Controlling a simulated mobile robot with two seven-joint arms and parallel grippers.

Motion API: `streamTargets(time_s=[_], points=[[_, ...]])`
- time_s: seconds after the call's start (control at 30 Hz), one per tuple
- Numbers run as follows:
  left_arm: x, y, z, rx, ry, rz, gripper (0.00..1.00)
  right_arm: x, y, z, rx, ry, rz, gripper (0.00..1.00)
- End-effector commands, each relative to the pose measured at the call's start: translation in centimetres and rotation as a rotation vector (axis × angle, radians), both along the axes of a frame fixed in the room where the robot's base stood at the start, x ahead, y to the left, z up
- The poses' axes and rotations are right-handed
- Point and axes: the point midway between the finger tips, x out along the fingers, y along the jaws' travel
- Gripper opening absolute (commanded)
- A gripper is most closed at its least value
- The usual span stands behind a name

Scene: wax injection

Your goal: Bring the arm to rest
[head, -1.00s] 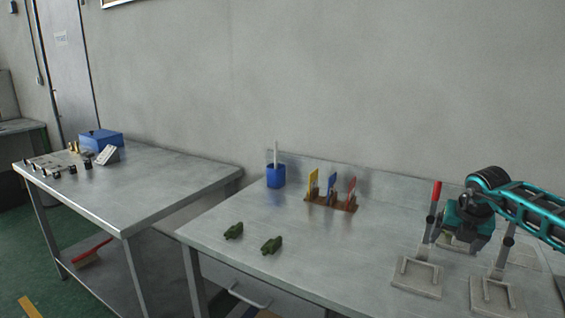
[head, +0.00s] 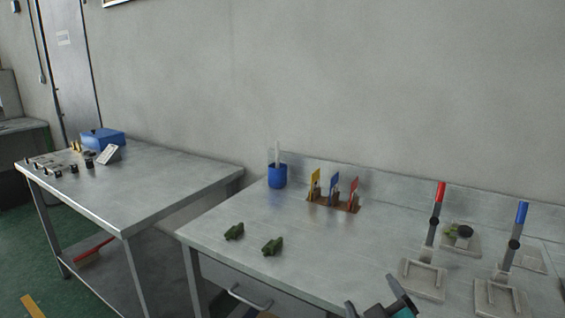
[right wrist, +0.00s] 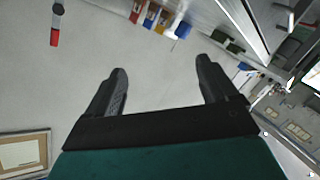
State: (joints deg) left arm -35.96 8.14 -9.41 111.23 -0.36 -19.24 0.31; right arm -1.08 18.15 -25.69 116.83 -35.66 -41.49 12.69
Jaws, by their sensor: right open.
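My right gripper (head: 388,299) shows at the bottom edge of the head view, in front of the right-hand table. In the right wrist view its two dark fingers (right wrist: 160,85) are wide apart with nothing between them. Most of my right arm is out of the head view. My left gripper is in neither view now.
The right-hand table (head: 340,245) bears two green parts (head: 272,246), a blue cup (head: 277,176), a rack (head: 333,203) with yellow, blue and red tags, and stands with a red-topped lever (head: 437,205) and a blue-topped lever (head: 518,225). A second table (head: 150,185) stands left.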

Motion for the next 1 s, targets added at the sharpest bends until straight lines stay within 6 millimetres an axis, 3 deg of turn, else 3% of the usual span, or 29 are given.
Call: streamTargets(time_s=[0.03,0.1,0.3,0.5,0.67,1.0], points=[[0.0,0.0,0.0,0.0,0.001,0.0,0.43,-2.5,-1.3,-2.2,0.074,0.125,-0.074,0.86],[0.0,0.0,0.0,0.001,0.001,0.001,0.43,-5.7,-2.8,-4.8,0.151,0.288,-0.155,0.86],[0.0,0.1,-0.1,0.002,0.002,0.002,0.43,-13.9,-4.4,-9.3,0.28,0.64,-0.271,0.86],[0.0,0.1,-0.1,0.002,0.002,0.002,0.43,-20.7,-4.5,-11.1,0.355,0.896,-0.312,0.86],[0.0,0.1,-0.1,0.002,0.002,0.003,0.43,-25.6,-4.2,-11.5,0.399,1.072,-0.32,0.86],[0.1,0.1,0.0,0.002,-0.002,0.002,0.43,-22.4,-3.4,-14.6,0.432,0.928,-0.252,0.86]])
